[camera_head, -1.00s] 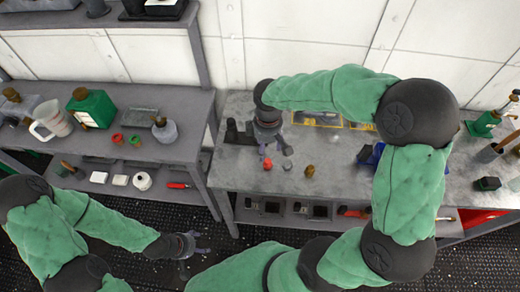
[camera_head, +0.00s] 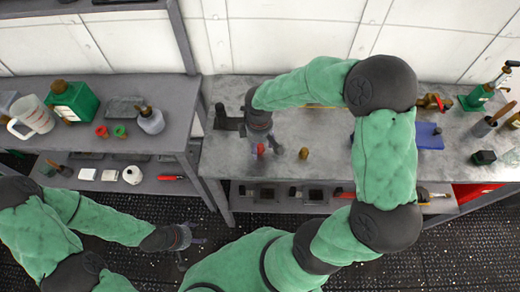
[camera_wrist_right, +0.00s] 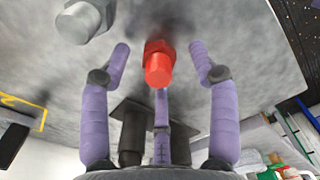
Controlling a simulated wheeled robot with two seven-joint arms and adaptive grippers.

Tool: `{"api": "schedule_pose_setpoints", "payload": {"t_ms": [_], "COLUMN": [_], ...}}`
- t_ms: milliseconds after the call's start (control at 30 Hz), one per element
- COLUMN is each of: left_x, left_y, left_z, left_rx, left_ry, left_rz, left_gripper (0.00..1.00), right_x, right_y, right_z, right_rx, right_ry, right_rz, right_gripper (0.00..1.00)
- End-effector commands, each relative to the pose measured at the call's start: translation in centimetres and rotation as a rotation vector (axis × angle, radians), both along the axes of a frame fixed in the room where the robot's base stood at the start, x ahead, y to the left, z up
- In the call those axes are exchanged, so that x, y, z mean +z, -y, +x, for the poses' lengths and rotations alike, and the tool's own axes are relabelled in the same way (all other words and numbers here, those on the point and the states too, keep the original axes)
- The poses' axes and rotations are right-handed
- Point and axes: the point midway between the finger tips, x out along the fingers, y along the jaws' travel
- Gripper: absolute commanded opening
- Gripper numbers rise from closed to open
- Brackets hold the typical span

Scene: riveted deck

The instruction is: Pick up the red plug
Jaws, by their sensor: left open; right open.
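The red plug (camera_head: 260,151) stands on the grey workbench (camera_head: 232,172), partly hidden by my right gripper (camera_head: 262,153) in the head view. In the right wrist view, the red plug (camera_wrist_right: 159,63) has a hexagonal base and lies between the spread purple fingers of my right gripper (camera_wrist_right: 158,50). The gripper is open around it, and I see no finger clearly closed on it. My left gripper (camera_head: 187,245) is open and empty, low over the dark floor, away from the bench.
A silver plug (camera_wrist_right: 82,21) stands close beside the red one. A brass plug (camera_head: 304,153) is to the right on the bench. A black bracket (camera_head: 226,118) stands left of my right gripper. A blue object (camera_head: 430,136) lies further right.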

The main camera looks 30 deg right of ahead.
Motion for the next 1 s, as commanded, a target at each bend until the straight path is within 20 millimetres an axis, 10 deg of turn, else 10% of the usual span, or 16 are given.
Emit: {"api": "schedule_pose_setpoints", "payload": {"t_ms": [300,500,1000], "left_x": [-0.28,-0.28,-0.01], "left_y": [0.0,0.0,0.0], "left_z": [0.0,0.01,0.01], "left_rx": [0.0,0.0,0.0], "left_ry": [0.0,0.0,0.0], "left_rz": [0.0,0.0,0.0], "left_gripper": [0.69,0.69,0.69], "right_x": [-0.88,-0.87,-0.09], "right_y": [-0.02,-0.02,0.0], "right_z": [0.04,0.04,0.09], "right_rx": [0.0,0.0,-0.001], "right_ry": [0.001,0.001,0.003], "right_rz": [0.001,0.001,0.0], "right_gripper": [0.58,0.02,0.0]}}
